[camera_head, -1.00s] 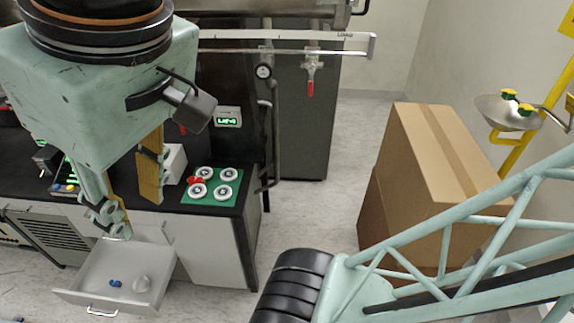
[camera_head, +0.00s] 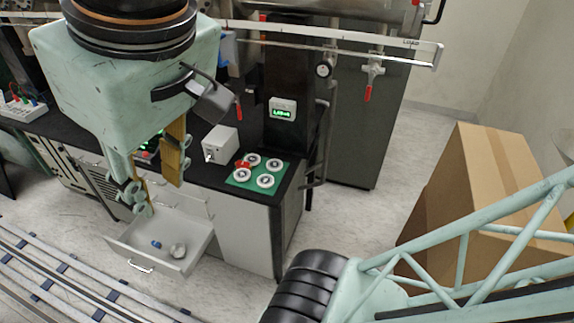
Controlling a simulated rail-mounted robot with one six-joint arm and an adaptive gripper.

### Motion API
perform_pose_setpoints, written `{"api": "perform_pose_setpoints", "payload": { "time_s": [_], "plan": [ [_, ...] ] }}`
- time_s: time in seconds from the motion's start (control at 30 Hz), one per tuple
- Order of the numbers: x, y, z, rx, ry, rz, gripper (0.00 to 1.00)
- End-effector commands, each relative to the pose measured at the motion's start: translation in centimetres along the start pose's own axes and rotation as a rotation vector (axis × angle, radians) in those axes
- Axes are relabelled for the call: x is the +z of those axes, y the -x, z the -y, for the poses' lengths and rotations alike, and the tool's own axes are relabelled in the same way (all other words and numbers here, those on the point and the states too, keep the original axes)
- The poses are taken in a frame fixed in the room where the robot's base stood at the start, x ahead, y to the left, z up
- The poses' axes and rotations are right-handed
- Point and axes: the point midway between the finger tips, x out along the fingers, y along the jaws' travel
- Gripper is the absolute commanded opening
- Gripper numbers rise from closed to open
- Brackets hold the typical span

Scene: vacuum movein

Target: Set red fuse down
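A small red piece (camera_head: 242,163), which looks like the red fuse, lies on the upper left of a green board (camera_head: 232,180). The board sits at the right end of the black bench and carries several round white-and-black fittings (camera_head: 266,181). The red piece is beside or against the left fittings; exact contact is too small to tell. My gripper (camera_head: 158,184) hangs at the left, with its two yellow-padded fingers apart and nothing visible between them. In the picture it is left of the board, in front of the bench and above the open drawer.
An open drawer (camera_head: 192,262) holds a small blue item (camera_head: 156,244) and a pale round item (camera_head: 178,251). A grey box (camera_head: 220,144) stands behind the board's left side. A red-handled valve (camera_head: 368,92) hangs behind. A cardboard box (camera_head: 490,190) stands at right. Floor between is clear.

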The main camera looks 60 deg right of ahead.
Motion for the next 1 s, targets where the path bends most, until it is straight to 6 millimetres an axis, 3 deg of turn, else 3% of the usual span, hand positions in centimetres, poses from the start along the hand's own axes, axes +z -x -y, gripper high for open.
{"api": "perform_pose_setpoints", "payload": {
  "time_s": [0.33,1.0],
  "plan": [
    [-1.8,-2.6,-3.0,0.064,-0.031,0.008,0.28],
    [-8.0,-10.4,-12.4,0.221,-0.045,0.000,0.28]
  ]
}}
